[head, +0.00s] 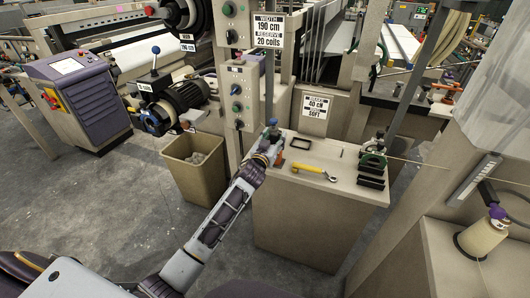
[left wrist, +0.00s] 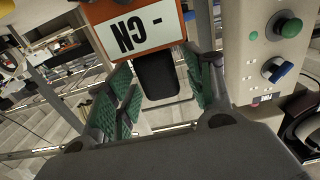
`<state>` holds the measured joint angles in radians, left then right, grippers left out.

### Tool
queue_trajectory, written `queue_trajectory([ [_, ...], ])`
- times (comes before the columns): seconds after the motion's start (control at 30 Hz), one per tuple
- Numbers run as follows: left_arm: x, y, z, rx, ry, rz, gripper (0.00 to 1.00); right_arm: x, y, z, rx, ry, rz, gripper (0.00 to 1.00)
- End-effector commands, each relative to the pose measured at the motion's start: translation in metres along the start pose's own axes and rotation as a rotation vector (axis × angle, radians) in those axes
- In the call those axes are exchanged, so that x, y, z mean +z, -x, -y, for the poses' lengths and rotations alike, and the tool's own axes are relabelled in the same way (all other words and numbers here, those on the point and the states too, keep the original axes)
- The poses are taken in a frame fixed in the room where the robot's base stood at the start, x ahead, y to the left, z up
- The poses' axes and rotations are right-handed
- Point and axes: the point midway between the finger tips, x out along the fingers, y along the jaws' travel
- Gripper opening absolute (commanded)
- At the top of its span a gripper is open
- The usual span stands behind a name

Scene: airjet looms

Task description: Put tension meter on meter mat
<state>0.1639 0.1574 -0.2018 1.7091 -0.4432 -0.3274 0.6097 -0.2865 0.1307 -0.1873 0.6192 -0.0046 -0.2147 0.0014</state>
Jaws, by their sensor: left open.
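The tension meter (head: 279,158) is an orange device at the left end of the beige cabinet top, partly hidden by my gripper. In the left wrist view the orange meter (left wrist: 180,13) shows a pale display reading "CN" upside down, with a black part below it. My left gripper (head: 272,134) is at the meter. Its green-padded fingers are open on either side of the black part, with visible gaps. A black rectangular outline (head: 291,142), apparently the meter mat, lies bare just right of the meter. My right gripper is not in view.
A green and black device (head: 373,158) with a thin rod stands at the right end of the top (head: 345,180). A control post (head: 238,105) rises at left, and a bin (head: 187,181) stands below.

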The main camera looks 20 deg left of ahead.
Motion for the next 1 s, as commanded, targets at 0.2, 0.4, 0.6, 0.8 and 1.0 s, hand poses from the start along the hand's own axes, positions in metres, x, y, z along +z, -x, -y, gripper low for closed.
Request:
queue_trajectory([
  [0.2,-0.001,0.017,0.0,-0.001,0.001,0.001,0.53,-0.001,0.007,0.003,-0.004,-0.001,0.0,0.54],
  [0.4,-0.001,0.033,0.0,0.0,0.001,0.0,0.53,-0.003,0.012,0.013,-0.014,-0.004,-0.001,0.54],
  [0.6,-0.001,0.05,0.0,-0.001,0.001,0.0,0.53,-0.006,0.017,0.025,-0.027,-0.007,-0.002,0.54],
  [0.8,-0.001,0.066,0.0,-0.001,0.0,0.0,0.53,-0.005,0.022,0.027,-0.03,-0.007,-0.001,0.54],
  [1.0,-0.001,0.083,0.0,-0.001,0.001,0.0,0.53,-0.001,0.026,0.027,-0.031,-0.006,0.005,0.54],
])
